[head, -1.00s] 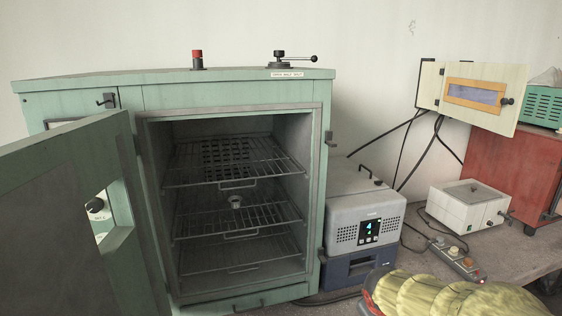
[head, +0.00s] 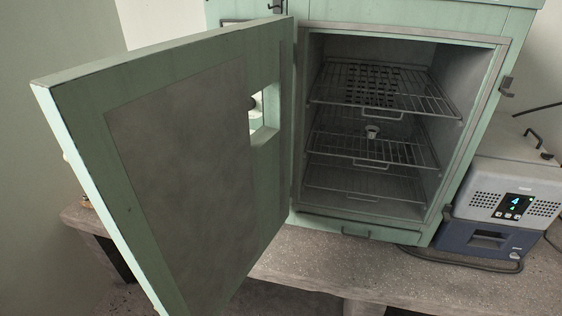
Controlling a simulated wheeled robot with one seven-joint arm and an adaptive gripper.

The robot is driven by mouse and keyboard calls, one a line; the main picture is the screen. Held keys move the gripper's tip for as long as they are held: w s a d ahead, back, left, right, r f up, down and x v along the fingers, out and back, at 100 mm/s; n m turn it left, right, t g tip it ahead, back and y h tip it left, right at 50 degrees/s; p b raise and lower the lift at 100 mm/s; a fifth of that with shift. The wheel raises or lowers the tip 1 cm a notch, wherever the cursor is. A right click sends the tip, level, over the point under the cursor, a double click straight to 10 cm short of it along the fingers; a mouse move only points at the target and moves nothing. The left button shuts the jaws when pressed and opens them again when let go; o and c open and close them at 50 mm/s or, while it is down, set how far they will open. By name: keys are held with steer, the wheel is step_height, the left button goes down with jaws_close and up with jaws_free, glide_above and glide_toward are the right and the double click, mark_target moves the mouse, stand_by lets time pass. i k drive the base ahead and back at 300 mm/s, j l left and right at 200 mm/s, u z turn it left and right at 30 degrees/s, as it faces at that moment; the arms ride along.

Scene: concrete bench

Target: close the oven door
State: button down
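The green oven (head: 400,20) stands on the concrete bench, with its front facing me. Its door (head: 180,170) is hinged on the left side of the opening and stands wide open, swung out toward me over the bench edge. The door has a small square window hole near the hinge side. A latch catch (head: 507,86) sits on the oven's right side. My gripper is not in view.
A grey and blue device (head: 500,215) with a lit display stands right of the oven, a cable in front of it. The concrete bench (head: 330,275) has a bare strip before the oven. Open floor shows at the lower left.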

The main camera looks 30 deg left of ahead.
mark_target(157, 139)
steer(key=k+j, duration=0.15)
steer(key=j, duration=0.25)
steer(key=k+j, duration=0.15)
steer(key=j, duration=0.25)
steer(key=k+j, duration=0.15)
steer(key=j, duration=0.25)
steer(key=k+j, duration=0.15)
steer(key=j, duration=1.75)
steer(key=k+l+z, duration=0.1)
steer(key=l+z, duration=0.15)
steer(key=k+l+z, duration=0.1)
steer(key=l+z, duration=0.15)
